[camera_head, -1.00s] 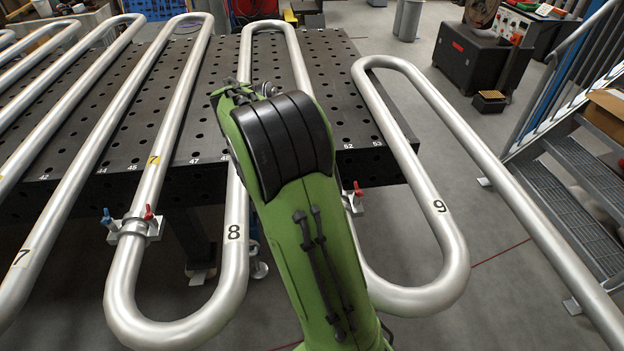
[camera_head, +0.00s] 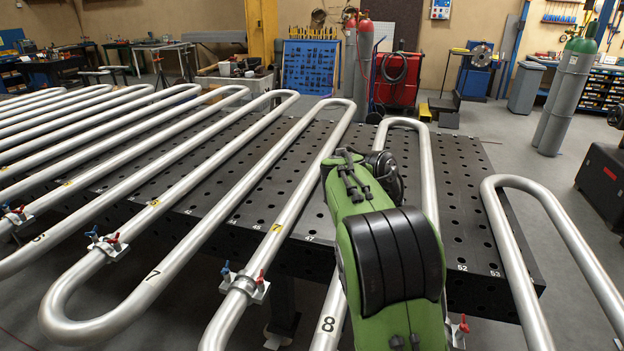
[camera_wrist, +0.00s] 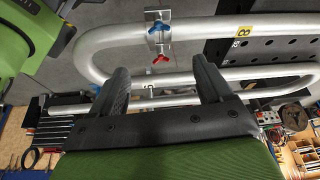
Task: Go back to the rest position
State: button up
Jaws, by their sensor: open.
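My gripper (camera_wrist: 165,90) shows in the wrist view with its two dark fingers spread apart and nothing between them. Beyond the fingers, a silver serpentine coil (camera_wrist: 88,55) bends round, with a clamp carrying a blue and a red handle (camera_wrist: 160,57) beside it. In the head view my green arm stands in front of the coil (camera_head: 340,130) and hides part of it; my gripper's fingers cannot be made out there.
The coil lies across a black perforated table (camera_head: 465,215). Clamps with red and blue handles (camera_head: 243,284) sit along its near edge. Gas cylinders (camera_head: 570,90) and a blue panel (camera_head: 308,68) stand behind. Grey floor at the right is partly free.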

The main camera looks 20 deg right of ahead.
jog(key=s+a+r+n+t+y, duration=0.2)
jog(key=s+a+r+n+t, duration=0.25)
jog(key=s+a+n, duration=0.55)
jog(key=s+a+f+n+t+y, duration=0.2)
jog(key=s+a+n, duration=0.5)
jog(key=n, duration=0.6)
jog(key=shift+s+f+n+t, duration=0.35)
jog(key=shift+s+t, duration=0.2)
jog(key=shift+s, duration=0.45)
jog(key=shift+a, duration=0.1)
